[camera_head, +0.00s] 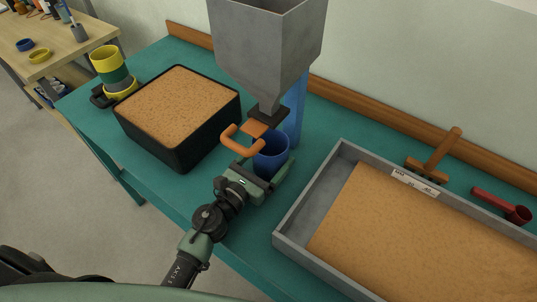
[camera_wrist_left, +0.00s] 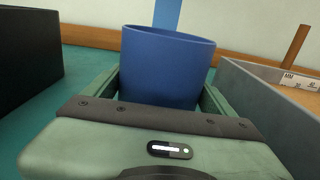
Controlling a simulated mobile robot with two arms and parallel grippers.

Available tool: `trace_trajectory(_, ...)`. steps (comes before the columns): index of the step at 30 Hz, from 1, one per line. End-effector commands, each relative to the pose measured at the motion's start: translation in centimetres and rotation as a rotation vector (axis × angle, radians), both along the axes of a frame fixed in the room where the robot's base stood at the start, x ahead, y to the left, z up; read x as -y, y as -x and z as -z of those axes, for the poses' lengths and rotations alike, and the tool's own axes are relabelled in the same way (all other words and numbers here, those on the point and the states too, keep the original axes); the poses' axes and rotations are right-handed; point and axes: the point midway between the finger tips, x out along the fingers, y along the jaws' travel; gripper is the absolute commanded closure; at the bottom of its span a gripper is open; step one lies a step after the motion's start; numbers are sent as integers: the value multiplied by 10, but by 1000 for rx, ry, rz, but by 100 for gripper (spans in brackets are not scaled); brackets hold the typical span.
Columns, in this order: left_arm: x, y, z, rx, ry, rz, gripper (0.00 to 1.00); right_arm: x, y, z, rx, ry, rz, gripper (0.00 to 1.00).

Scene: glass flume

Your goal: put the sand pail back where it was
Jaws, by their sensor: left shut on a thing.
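The sand pail (camera_head: 270,156) is a blue open-topped cup, upright under the hopper's spout at the middle of the teal bench. My left gripper (camera_head: 265,172) is shut on it, with one finger on each side of its wall. In the left wrist view the pail (camera_wrist_left: 167,68) stands between the two green fingers (camera_wrist_left: 160,100). The pail's inside and its base are mostly hidden, so I cannot tell what it holds or whether it touches the bench. My right gripper is not in view.
A grey hopper (camera_head: 265,45) with an orange gate handle (camera_head: 238,143) hangs just above the pail. A black sand bin (camera_head: 180,148) stands left, a grey sand-filled flume tray (camera_head: 300,238) right. A wooden scraper (camera_head: 437,158) and red scoop (camera_head: 500,205) lie behind the tray.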

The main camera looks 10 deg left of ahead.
Motion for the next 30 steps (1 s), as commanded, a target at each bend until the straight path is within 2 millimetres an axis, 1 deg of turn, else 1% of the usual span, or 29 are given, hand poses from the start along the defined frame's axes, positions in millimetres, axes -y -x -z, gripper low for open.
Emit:
trace_trajectory(2, 0, 0, 3, 1, -1, 0, 60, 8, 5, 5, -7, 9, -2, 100)
trace_trajectory(3, 0, 0, 2, 1, -1, 0, 4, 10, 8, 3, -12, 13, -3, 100)
trace_trajectory(4, 0, 0, 2, 1, -1, 0, 0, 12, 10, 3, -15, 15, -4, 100)
trace_trajectory(8, -1, 0, 1, 1, -1, 0, 0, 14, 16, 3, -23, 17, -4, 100)
trace_trajectory(14, -1, 0, -4, 1, -1, -1, 0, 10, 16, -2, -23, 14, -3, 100)
trace_trajectory(15, -3, 5, 0, 1, -2, -1, 0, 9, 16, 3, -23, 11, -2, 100)
trace_trajectory(17, -7, 14, 2, 0, -3, -1, 0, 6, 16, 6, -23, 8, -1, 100)
trace_trajectory(23, -23, 55, 4, -1, -2, 0, 0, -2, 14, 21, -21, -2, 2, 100)
trace_trajectory(27, -34, 81, 4, -2, -1, -1, 0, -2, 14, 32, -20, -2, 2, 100)
trace_trajectory(30, -40, 96, 3, -1, -1, 0, 0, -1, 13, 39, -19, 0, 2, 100)
